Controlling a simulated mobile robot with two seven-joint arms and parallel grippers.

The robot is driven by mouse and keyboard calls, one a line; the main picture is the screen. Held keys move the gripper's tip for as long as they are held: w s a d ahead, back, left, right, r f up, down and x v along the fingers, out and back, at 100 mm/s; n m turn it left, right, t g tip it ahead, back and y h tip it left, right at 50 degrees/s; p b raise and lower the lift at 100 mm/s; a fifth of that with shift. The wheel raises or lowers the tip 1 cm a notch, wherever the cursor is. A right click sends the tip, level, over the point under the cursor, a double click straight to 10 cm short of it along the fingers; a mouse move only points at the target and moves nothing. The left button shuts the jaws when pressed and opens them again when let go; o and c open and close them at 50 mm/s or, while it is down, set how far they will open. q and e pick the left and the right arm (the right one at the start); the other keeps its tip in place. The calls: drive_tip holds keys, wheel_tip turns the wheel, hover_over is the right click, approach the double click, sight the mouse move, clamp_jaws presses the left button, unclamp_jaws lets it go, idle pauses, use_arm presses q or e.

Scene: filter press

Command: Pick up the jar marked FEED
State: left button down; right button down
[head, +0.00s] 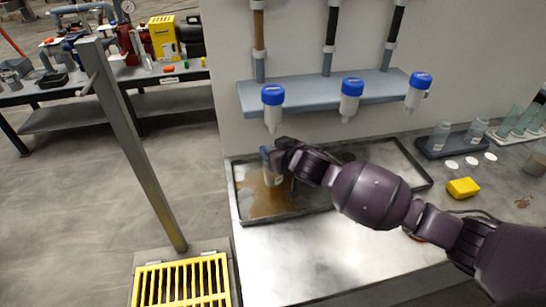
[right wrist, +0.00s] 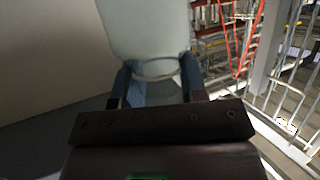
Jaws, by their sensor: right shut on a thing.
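A clear jar (head: 270,174) with a pale label stands in the left part of the shallow tray (head: 318,210), below the leftmost blue-capped valve. The label is too small to read, so I cannot confirm FEED. My right gripper (head: 275,154) is shut on the upper part of this jar. In the right wrist view the pale jar (right wrist: 145,30) sits between the two blue-grey fingers (right wrist: 158,88). I cannot tell whether the jar is lifted off the tray. My left gripper is not in view.
Brown liquid (head: 262,200) lies in the tray around the jar. Blue-capped valves (head: 351,88) hang from the shelf (head: 322,93) above. A yellow sponge (head: 463,188), white discs (head: 471,160) and a dark rack (head: 457,143) with jars are at the right. The front bench surface is clear.

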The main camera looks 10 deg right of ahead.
drive_tip(key=s+r+b, duration=0.1)
drive_tip(key=s+r, duration=0.1)
drive_tip(key=s, duration=1.7)
drive_tip(key=shift+s, duration=0.25)
idle(0.5)
